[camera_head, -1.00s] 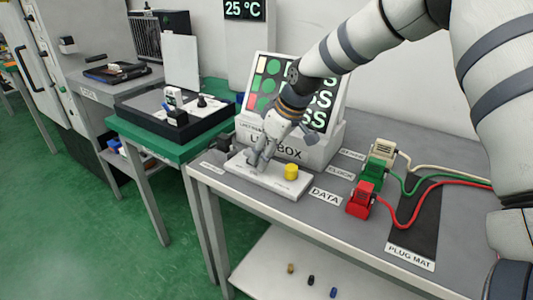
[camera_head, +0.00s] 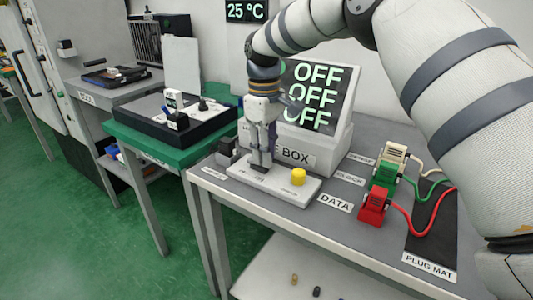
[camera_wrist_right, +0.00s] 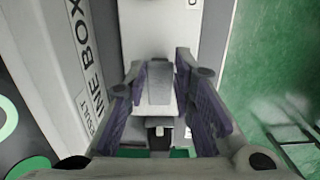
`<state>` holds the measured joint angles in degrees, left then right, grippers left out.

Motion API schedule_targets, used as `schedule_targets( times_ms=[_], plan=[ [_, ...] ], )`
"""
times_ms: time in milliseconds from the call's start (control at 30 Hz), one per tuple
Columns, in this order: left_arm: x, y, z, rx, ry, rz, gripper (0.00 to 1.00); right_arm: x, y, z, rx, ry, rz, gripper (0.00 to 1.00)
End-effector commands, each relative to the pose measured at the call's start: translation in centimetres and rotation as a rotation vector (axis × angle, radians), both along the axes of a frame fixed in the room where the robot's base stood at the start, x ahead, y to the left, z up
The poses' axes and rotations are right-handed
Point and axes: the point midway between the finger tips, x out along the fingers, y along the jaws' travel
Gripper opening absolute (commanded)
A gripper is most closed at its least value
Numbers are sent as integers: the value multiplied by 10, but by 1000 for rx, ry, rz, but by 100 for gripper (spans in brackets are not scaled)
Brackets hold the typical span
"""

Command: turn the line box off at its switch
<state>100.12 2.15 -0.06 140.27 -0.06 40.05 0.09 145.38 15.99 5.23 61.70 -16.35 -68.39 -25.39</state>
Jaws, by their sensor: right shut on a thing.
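The line box (camera_head: 327,157) stands on the grey table, and its screen (camera_head: 315,97) reads OFF in three rows. A low white switch plate (camera_head: 290,191) lies in front of it, with a yellow knob (camera_head: 299,177) on its right part. My right gripper (camera_head: 261,163) points down over the plate's left part. In the right wrist view its fingers are shut on the grey switch handle (camera_wrist_right: 159,86), which sits between the pads. In the head view the fingers mostly hide the handle. My left gripper is not in view.
Red (camera_head: 373,207), green (camera_head: 384,176) and cream (camera_head: 393,156) plugs stand right of the plate, with cables running over the dark plug mat (camera_head: 432,225). A small dark box (camera_head: 226,153) stands just left of my gripper. A green table (camera_head: 165,152) is farther left.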

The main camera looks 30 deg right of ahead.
Motion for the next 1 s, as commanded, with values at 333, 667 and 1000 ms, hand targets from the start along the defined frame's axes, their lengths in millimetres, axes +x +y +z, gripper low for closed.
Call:
schedule_targets(
  times_ms=[333,667,1000],
  plan=[
    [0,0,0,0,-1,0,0,-1,0,-1,1,4,0,43],
    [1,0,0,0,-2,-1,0,1,0,23,0,-4,0,43],
    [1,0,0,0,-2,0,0,4,2,105,-1,0,0,43]
  ],
)
